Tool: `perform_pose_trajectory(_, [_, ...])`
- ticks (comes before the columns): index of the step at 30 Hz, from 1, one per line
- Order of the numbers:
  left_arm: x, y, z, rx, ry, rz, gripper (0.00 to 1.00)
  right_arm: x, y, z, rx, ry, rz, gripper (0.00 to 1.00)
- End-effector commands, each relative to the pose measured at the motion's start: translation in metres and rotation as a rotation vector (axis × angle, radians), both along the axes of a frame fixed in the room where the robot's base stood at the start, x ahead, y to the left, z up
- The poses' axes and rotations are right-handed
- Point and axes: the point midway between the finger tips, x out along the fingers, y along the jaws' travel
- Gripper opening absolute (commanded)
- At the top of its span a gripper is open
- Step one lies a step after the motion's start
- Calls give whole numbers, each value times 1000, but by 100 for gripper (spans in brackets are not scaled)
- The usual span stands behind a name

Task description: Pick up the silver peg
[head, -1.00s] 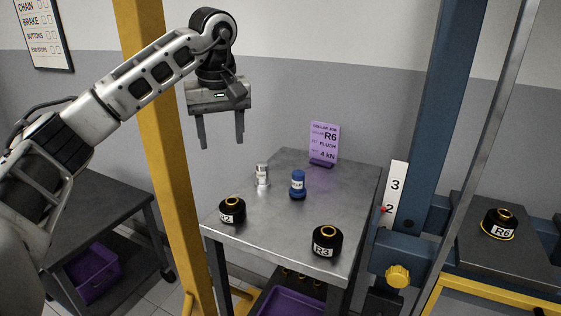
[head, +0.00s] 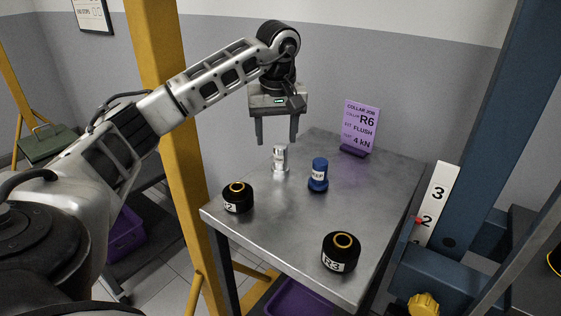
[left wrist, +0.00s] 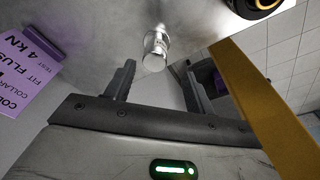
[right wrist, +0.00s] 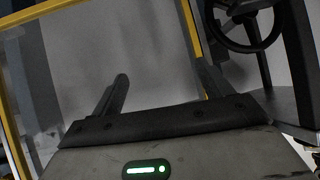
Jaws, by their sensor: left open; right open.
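The silver peg (head: 280,160) stands upright on the metal table (head: 265,235), toward its back left. My left gripper (head: 277,140) is open and empty, pointing down just above and about in line with the peg in the head view. In the left wrist view the peg (left wrist: 155,48) shows beyond the fingertips, roughly between the lines of the open fingers (left wrist: 158,75); I see no contact. My right gripper (right wrist: 160,80) is open and empty in the right wrist view, away from the table.
A blue peg (head: 318,176) stands right of the silver one. Black collars labelled R2 (head: 237,198) and R3 (head: 341,252) sit nearer the front. A purple sign (head: 360,128) stands at the back. A yellow post (head: 165,110) rises at the table's left; a blue frame (head: 490,130) is at the right.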

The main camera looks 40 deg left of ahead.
Motion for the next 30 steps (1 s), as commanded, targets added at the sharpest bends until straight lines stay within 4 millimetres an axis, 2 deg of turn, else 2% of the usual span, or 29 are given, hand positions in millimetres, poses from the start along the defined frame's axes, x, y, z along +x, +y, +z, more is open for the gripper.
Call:
perform_pose_trajectory(5, [1, -1, -12, 1, 2, -1, 54, 2, 0, 1, -1, -3, 0, 78])
perform_pose_trajectory(13, [6, -4, -50, 0, 1, 0, 54, 2, -1, 1, -11, 0, 1, 78])
perform_pose_trajectory(22, [7, -4, -56, 0, -1, -1, 54, 1, -2, -2, -13, 8, 2, 78])
perform_pose_trajectory(23, [7, -4, -56, 0, -1, -1, 49, 1, -2, -2, -12, 7, 2, 78])
perform_pose_trajectory(28, [6, -4, -56, 0, -1, -1, 1, 1, -1, -2, -12, 6, 2, 78])
perform_pose_trajectory(30, [7, -4, -55, 0, -3, 0, 0, 1, -1, -1, -12, 4, 2, 78])
